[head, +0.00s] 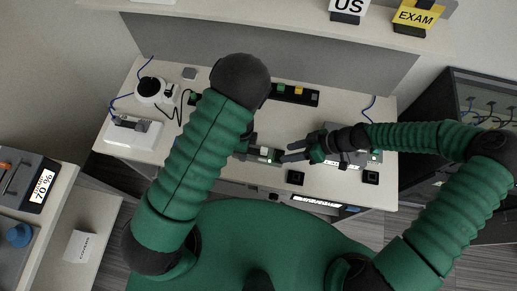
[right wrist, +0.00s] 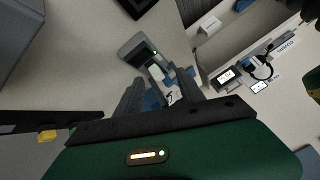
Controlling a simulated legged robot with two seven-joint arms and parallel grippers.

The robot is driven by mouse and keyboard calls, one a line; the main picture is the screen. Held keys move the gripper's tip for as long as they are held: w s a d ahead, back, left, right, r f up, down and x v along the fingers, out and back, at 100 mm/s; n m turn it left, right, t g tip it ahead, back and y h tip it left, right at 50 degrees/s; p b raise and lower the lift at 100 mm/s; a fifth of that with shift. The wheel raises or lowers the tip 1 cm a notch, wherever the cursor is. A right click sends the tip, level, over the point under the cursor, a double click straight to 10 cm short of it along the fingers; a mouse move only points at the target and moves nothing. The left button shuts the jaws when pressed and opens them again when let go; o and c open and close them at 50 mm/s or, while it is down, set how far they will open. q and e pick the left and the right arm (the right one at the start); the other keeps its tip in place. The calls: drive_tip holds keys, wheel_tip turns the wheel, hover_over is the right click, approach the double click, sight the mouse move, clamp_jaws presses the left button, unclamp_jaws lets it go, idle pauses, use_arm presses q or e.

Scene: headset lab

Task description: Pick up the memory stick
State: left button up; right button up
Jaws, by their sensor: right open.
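A small pale stick-like piece, probably the memory stick (right wrist: 156,73), shows in the right wrist view at the end of a grey device (right wrist: 138,48) with a green light. Blue parts lie just beyond it. My right gripper (right wrist: 160,90) is open, its two dark fingers either side of this area; I cannot tell whether they touch anything. In the head view my right gripper (head: 284,152) points left, beside the grey device (head: 265,154) on the white desk. My left arm reaches over the desk; its gripper (head: 243,148) is mostly hidden behind the arm.
A black tray with coloured pieces (head: 296,94) lies at the back of the white desk (head: 210,83). Two black square pads (head: 296,177) (head: 371,177) sit at the front. A white device with cables (head: 150,89) stands left. An open cabinet (head: 485,105) stands right.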

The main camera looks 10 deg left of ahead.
drive_tip(key=m+h, duration=0.2)
drive_tip(key=m, duration=0.4)
drive_tip(key=m+t+h, duration=0.1)
drive_tip(key=m+h, duration=0.2)
drive_tip(key=m, duration=2.2)
approach(264, 149)
drive_tip(key=x, duration=0.9)
drive_tip(key=shift+w+m, duration=0.1)
drive_tip(key=shift+m, duration=0.2)
clamp_jaws()
